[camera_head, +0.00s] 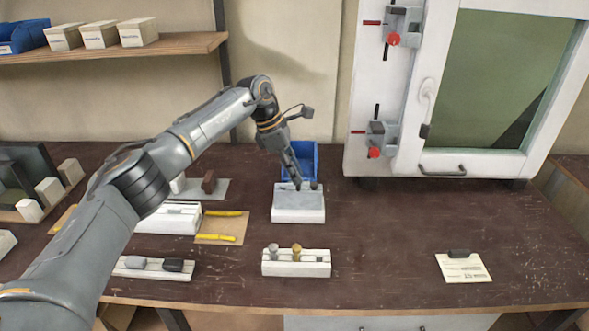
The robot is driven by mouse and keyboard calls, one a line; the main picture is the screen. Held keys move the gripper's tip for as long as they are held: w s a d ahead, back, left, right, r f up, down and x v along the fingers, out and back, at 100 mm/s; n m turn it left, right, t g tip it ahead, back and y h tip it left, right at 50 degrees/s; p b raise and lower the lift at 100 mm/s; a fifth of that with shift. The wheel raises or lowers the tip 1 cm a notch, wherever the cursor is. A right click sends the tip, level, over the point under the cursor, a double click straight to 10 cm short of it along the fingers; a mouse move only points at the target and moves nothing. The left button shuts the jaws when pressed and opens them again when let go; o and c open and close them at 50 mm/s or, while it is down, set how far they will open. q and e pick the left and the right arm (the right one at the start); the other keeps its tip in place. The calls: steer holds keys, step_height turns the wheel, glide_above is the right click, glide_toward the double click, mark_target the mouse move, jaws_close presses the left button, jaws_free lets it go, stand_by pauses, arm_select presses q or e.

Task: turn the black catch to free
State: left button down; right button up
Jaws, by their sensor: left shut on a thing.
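A white cabinet (393,75) with a framed green window stands at the back right. A white lever (427,95) on its door frame has a small black piece (424,131) below it; this may be the black catch, but I cannot tell for sure. My left gripper (305,185) is well left of the cabinet, pointing down at a white block with a grey top (299,206). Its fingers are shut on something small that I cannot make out. My right gripper is not in view.
Two grey clamps with red knobs (393,39) (374,152) sit on the cabinet's left side. A blue bin (310,151) stands behind the block. A white holder (316,263) with two knobbed pieces is in front. A card (463,268) lies front right. The table between is clear.

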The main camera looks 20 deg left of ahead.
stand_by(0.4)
arm_select(q)
steer(key=c, duration=1.2)
jaws_free()
steer(key=shift+r, duration=0.1)
steer(key=v, duration=1.1)
steer(key=shift+r, duration=0.4)
steer(key=shift+a, duration=0.15)
